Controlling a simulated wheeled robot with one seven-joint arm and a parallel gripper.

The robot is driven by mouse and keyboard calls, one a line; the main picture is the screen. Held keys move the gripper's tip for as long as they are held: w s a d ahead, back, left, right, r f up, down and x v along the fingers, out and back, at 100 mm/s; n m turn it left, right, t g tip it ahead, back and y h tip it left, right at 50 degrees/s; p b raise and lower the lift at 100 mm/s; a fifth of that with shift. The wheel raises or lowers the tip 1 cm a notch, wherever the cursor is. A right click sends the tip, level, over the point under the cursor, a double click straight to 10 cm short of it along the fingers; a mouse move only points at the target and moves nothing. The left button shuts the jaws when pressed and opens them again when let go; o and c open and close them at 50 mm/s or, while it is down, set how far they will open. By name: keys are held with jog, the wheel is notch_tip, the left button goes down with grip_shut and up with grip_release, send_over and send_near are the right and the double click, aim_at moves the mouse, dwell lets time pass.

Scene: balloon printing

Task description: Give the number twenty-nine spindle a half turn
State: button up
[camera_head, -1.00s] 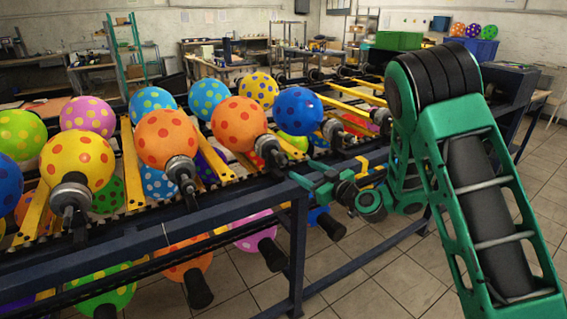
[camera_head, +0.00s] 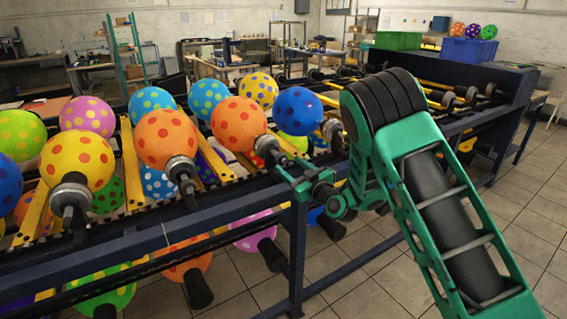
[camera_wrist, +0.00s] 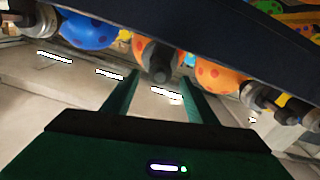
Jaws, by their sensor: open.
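Each spindle has a dark end and a metal collar and bears a dotted balloon; no number is legible, so I cannot tell which is twenty-nine. In the head view my gripper (camera_head: 284,176) is at the front rail, close to the spindle (camera_head: 268,147) of the right-hand orange balloon (camera_head: 239,122). In the wrist view my gripper (camera_wrist: 161,78) is open, and a dark spindle (camera_wrist: 159,58) appears ahead, between the fingertips. An orange balloon (camera_wrist: 139,44) is partly hidden behind that spindle. Whether the fingers touch it I cannot tell.
The machine's dark blue rail (camera_head: 230,208) runs along the front, with more balloons and spindles hanging below. A blue balloon (camera_head: 298,111) is right of the orange one. Other spindles (camera_wrist: 268,98) flank the gripper in the wrist view. Tiled floor (camera_head: 350,275) is open in front.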

aim_at(286, 162)
jog(key=shift+x, duration=2.7)
jog(key=c, duration=1.1)
